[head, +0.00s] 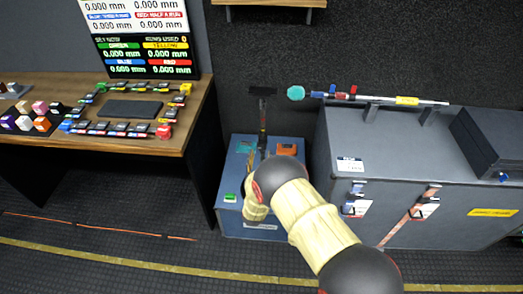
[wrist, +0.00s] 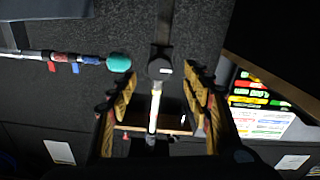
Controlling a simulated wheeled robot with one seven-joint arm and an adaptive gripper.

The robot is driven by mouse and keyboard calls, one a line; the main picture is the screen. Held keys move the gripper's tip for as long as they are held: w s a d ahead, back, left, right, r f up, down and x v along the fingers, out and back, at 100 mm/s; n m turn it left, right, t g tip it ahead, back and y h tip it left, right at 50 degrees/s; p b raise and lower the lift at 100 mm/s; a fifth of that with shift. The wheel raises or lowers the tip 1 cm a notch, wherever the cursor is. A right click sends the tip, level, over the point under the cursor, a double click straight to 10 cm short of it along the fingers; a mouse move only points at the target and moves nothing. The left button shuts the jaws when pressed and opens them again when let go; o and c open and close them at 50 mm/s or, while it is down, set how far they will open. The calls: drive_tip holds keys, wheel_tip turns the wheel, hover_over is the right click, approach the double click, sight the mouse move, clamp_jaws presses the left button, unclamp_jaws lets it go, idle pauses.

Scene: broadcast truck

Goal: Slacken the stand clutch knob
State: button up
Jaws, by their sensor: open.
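A dark stand (head: 262,120) rises behind the blue case, with a wide dark head on top. In the wrist view a dark rounded piece (wrist: 160,68) with a small white mark, which looks like the clutch knob, sits on the stand's pole (wrist: 154,110). My gripper (wrist: 160,84) is open, with one finger on each side of the pole and the rounded piece just beyond the fingertips. Contact is not visible. In the head view my arm hides the gripper and the stand's lower part.
A boom with a teal tip (head: 296,93) lies over the grey case (head: 350,205) on the right, its tip close to the stand. The blue case (head: 240,170) stands below. A wooden desk (head: 150,140) with a screen (head: 145,40) and coloured parts is on the left.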

sight(262, 148)
drive_tip(key=shift+w+d+f+b, duration=0.1)
drive_tip(key=shift+w+b, duration=0.4)
drive_tip(key=shift+w, duration=1.8)
drive_tip(key=c, duration=0.4)
drive_tip(key=c, duration=0.7)
drive_tip(key=shift+c, duration=0.4)
